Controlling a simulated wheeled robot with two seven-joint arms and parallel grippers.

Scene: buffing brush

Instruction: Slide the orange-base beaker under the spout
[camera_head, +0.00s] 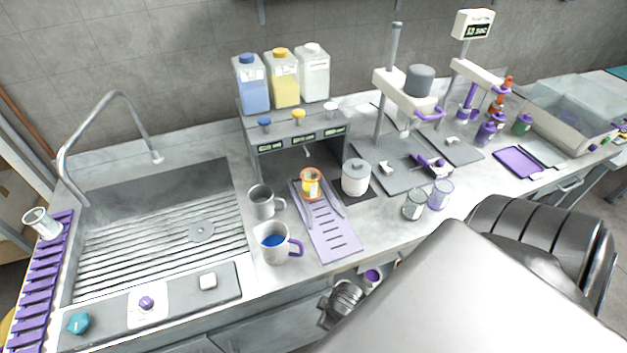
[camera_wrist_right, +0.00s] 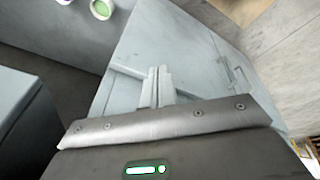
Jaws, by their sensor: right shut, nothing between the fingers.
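The orange-base beaker (camera_head: 310,184) stands upright on the purple slotted tray (camera_head: 335,240), near its back end, with yellow-orange colour showing in it. It is in front of the grey dispenser (camera_head: 254,142), whose small spout (camera_head: 307,151) hangs above and behind it. The exact gap between beaker and spout is hard to judge. My right gripper (camera_wrist_right: 160,86) is shut and empty in the right wrist view, in front of pale cabinet-like surfaces. No beaker shows between its fingers. I cannot make it out clearly in the head view. My left gripper is not in view.
A grey mug (camera_head: 262,202) and a mug with blue liquid (camera_head: 273,243) stand left of the tray. A white lidded jar (camera_head: 355,177) is close on the beaker's right. Two glass beakers (camera_head: 414,205) stand farther right. The sink (camera_head: 160,225) is at left.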

